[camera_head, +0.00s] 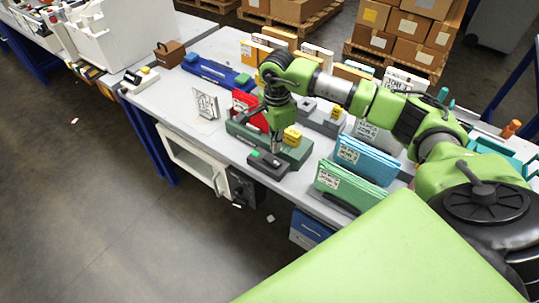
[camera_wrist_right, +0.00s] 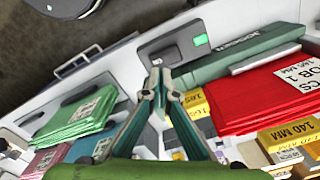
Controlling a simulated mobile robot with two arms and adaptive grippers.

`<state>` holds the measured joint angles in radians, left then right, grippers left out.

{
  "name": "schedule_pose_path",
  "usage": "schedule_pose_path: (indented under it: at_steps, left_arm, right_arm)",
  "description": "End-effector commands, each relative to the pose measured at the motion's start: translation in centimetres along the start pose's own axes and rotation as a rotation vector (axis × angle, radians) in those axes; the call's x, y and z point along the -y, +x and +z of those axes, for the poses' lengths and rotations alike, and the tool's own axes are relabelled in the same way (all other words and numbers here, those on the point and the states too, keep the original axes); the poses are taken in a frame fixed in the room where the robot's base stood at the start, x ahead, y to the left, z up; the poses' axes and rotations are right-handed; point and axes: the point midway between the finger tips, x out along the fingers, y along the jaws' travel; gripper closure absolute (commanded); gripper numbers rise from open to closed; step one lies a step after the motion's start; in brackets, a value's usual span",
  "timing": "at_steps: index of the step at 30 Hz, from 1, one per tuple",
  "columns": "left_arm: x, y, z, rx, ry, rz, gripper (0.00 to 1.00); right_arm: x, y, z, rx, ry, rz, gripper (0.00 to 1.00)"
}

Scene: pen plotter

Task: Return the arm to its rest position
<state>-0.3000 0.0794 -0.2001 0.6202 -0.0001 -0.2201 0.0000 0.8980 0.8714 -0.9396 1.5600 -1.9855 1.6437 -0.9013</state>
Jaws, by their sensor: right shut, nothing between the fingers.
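My right arm (camera_head: 380,105) is green and black and reaches from the right side of the picture over the table. My right gripper (camera_head: 276,150) points down, shut and empty, close to the green plotter (camera_head: 295,152). The plotter has a dark grey end block (camera_head: 268,165) with a small green light. In the right wrist view the shut fingertips (camera_wrist_right: 160,72) are in front of the grey end block (camera_wrist_right: 178,45). I cannot tell whether they touch it. My left gripper is not in view.
A red pack (camera_head: 248,108) stands behind the plotter; blue (camera_head: 365,160) and green (camera_head: 345,187) packs stand to its right. A small white card stand (camera_head: 207,103) is on the left. A blue device (camera_head: 215,72) lies farther back. The floor in front (camera_head: 90,180) is mostly clear.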

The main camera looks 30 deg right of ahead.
Motion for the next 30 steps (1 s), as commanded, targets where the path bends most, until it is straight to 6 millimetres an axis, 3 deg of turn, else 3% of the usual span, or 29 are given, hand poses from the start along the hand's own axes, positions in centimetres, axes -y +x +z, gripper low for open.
schedule_pose_path:
  at_steps: [5, 22, 26, 29, 30]
  left_arm:
    - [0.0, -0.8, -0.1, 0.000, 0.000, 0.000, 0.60]
    - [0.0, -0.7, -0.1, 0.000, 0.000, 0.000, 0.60]
    - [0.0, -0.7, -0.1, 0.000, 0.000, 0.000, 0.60]
    - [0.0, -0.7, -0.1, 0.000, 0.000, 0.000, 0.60]
    - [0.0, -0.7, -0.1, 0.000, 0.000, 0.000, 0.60]
  right_arm:
    - [0.0, -1.4, 0.0, 0.000, 0.000, -0.001, 1.00]
    - [-0.1, -1.2, 0.6, 0.017, -0.003, -0.001, 1.00]
    - [-0.6, -0.3, 5.0, 0.143, -0.010, -0.012, 1.00]
    - [-1.7, 0.0, 11.4, 0.338, -0.001, -0.021, 1.00]
    - [-2.3, -0.2, 14.4, 0.435, 0.011, -0.020, 1.00]
